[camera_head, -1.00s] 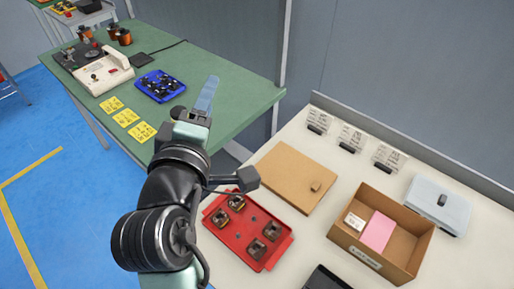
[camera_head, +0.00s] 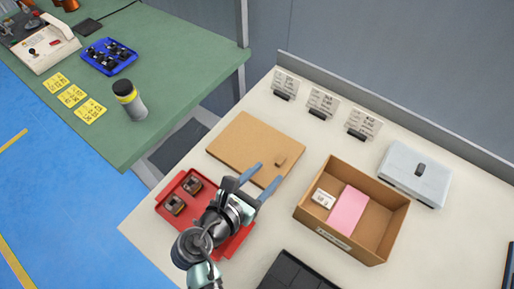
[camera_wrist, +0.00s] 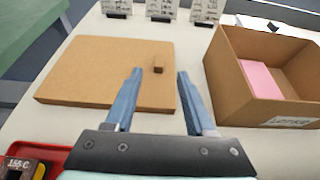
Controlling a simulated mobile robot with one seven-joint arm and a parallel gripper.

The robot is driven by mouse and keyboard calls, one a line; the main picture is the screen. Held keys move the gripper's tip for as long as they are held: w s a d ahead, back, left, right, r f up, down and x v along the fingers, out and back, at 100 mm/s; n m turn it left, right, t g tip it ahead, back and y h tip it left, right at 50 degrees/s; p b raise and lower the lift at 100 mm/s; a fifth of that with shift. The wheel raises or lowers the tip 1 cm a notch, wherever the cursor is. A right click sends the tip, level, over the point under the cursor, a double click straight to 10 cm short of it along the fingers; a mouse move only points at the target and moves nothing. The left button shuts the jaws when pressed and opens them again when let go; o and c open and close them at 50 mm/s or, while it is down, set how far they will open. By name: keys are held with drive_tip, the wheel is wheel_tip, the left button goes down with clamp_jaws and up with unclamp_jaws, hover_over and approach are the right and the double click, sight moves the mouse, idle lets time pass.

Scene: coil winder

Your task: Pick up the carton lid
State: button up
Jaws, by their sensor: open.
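The carton lid (camera_head: 246,146) is a flat brown board with a small block-shaped knob (camera_head: 280,161) near its right side. It lies on the white table, left of the open carton (camera_head: 384,248). In the wrist view the lid (camera_wrist: 95,75) lies ahead, with its knob (camera_wrist: 158,64) beyond the fingertips. My gripper (camera_head: 258,180) is open and empty, its blue fingers pointing at the lid's near right edge. In the wrist view the gap of my gripper (camera_wrist: 160,75) is a little short of the knob. I cannot tell how high the fingers are.
The carton holds a pink block (camera_head: 347,211) and a white label card (camera_head: 323,198). A red tray (camera_head: 165,211) with dark parts sits partly under my arm. A grey lidded box (camera_head: 410,185) and several card stands (camera_head: 322,101) are behind. A dark tray (camera_head: 290,275) is in front.

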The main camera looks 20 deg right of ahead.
sight(280, 161)
drive_tip(key=x, duration=0.5)
drive_tip(key=shift+w+d+f+b, duration=0.2)
drive_tip(key=shift+f+b, duration=0.1)
drive_tip(key=shift+f, duration=0.05)
clamp_jaws()
